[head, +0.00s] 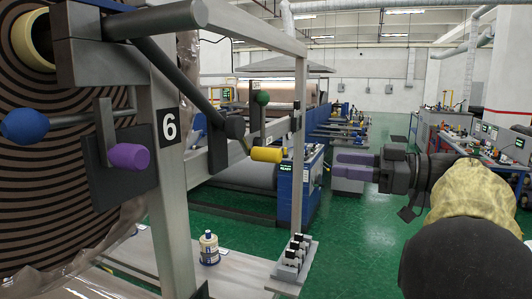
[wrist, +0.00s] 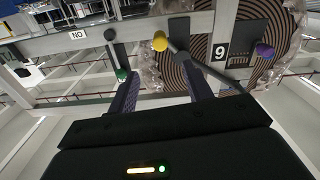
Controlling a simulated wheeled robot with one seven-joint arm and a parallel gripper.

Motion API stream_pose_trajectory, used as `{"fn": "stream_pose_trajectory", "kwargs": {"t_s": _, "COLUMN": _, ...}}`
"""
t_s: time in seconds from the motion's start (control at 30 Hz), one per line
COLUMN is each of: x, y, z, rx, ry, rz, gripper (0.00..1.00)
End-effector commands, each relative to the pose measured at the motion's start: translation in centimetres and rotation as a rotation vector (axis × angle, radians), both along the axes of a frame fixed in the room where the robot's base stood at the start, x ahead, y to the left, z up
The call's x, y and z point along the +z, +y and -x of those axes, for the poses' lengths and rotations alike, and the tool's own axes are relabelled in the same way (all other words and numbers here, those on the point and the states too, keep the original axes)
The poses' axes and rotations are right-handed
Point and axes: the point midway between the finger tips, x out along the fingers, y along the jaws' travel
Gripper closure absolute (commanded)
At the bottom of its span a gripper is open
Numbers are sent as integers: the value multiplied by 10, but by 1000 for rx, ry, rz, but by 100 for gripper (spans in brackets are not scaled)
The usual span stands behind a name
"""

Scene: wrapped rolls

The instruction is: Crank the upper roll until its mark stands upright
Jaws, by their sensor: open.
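A large brown-and-black spiral roll end (head: 60,180) in clear wrap fills the left of the head view, with a cream core (head: 33,40). A dark crank runs down from a grey shaft to a yellow grip (head: 267,154); the grip also shows in the wrist view (wrist: 159,41). My gripper (head: 350,165) has purple fingers, open and empty, to the right of the yellow grip and apart from it. In the wrist view the open fingers (wrist: 155,82) point toward the grip. I cannot make out the roll's mark, nor tell which roll is the upper one.
A purple knob (head: 128,157), a blue knob (head: 25,125) and a green knob (head: 262,98) stick out near the frame. A number 6 plate (head: 168,126) is on the post. Green floor is open at right.

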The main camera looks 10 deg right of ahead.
Motion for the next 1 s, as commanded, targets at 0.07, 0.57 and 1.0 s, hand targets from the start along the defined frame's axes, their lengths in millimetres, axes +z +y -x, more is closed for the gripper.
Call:
{"fn": "stream_pose_trajectory", "kwargs": {"t_s": 0.07, "x": 1, "y": 2, "z": -1, "rx": 1, "ry": -1, "rz": -1, "gripper": 50}}
{"fn": "stream_pose_trajectory", "kwargs": {"t_s": 0.57, "x": 4, "y": 59, "z": -42, "rx": 1, "ry": -2, "rz": -2, "gripper": 50}}
{"fn": "stream_pose_trajectory", "kwargs": {"t_s": 1.0, "x": 3, "y": 121, "z": -87, "rx": -2, "ry": -1, "rz": -1, "gripper": 50}}
